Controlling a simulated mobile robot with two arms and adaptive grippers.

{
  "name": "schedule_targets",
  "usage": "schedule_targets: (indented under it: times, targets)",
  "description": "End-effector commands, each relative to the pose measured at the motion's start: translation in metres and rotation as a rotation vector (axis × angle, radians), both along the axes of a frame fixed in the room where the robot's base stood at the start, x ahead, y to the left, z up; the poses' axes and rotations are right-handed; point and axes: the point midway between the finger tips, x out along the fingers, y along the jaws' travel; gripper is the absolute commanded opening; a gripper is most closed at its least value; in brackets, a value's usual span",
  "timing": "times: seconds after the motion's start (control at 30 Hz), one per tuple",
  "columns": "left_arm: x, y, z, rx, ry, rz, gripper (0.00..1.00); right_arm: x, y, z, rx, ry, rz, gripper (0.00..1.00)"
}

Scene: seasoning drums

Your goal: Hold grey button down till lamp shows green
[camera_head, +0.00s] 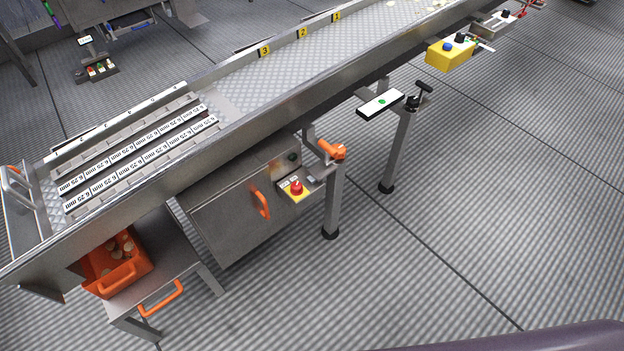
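I cannot make out a grey button for certain. A small grey block (310,181) sits beside a red mushroom button (296,187) on a yellow plate, at the right end of the cabinet under the conveyor. A small dark green round (292,157) on the cabinet face looks unlit; I cannot tell whether it is a lamp. A white plate (370,106) with a bright green dot (382,101) stands out from the conveyor's near side. A yellow box (450,57) carries a blue button (447,47) and a black one (460,38). Neither of my grippers is in view.
The metal conveyor (330,86) runs from lower left to upper right. Under it are a grey cabinet (235,215) with an orange handle and an orange bin (118,275). Conveyor legs (333,205) stand on the ribbed floor. The floor (500,190) at right is clear.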

Motion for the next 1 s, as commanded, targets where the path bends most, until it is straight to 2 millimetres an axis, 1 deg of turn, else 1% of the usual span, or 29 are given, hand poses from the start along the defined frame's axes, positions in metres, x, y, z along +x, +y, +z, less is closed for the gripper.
schedule_targets:
  times: [0.7,0.73,0.77,1.0]
  targets:
    - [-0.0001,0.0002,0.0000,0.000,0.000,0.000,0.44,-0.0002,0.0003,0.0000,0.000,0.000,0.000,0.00]
    - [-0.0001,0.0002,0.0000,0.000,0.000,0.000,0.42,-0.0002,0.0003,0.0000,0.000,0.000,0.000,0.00]
    - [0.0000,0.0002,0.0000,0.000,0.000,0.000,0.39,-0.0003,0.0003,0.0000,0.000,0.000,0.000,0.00]
    - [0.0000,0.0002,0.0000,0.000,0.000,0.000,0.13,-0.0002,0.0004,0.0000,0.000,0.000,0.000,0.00]
